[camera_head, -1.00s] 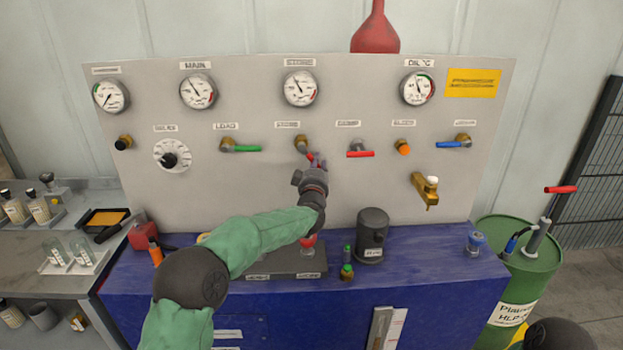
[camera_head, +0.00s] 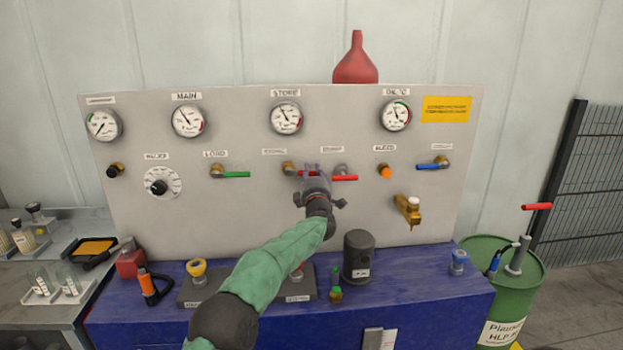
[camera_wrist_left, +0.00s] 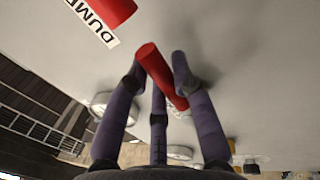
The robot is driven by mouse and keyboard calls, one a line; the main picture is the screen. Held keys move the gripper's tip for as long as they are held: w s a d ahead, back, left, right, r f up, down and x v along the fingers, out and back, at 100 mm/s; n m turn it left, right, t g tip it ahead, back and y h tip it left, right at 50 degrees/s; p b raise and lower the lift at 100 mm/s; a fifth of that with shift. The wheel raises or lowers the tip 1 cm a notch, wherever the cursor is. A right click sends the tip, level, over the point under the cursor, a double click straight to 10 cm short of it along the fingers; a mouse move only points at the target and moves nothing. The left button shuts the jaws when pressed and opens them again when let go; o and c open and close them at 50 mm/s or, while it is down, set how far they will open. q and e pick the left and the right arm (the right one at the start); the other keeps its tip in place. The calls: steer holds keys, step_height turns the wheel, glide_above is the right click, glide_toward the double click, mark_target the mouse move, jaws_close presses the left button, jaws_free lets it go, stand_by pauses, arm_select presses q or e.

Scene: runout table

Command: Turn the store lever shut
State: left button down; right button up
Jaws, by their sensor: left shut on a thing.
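The store lever is a red handle (camera_head: 304,172) on a brass valve under the store label, on the grey panel. It points right, roughly level, in the head view. My left gripper (camera_head: 315,171) reaches it from below and is shut on it, hiding part of the handle. In the left wrist view the red handle (camera_wrist_left: 160,73) lies slantwise between the fingers (camera_wrist_left: 158,82). My right gripper is not in view.
The dump lever (camera_head: 345,178), also red, is close to the right of my left gripper. The green load lever (camera_head: 236,174) is left. A brass tap (camera_head: 408,209) juts out at the right. A dark canister (camera_head: 358,257) stands on the blue bench (camera_head: 420,290) below.

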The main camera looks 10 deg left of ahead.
arm_select(q)
steer(key=shift+r+n, duration=0.35)
steer(key=shift+n, duration=0.35)
steer(key=shift+r, duration=0.1)
steer(key=c, duration=1)
jaws_free()
steer(key=shift+a, duration=0.1)
steer(key=shift+s, duration=0.15)
steer(key=v, duration=1.1)
steer(key=shift+s+d, duration=0.3)
steer(key=shift+f, duration=0.2)
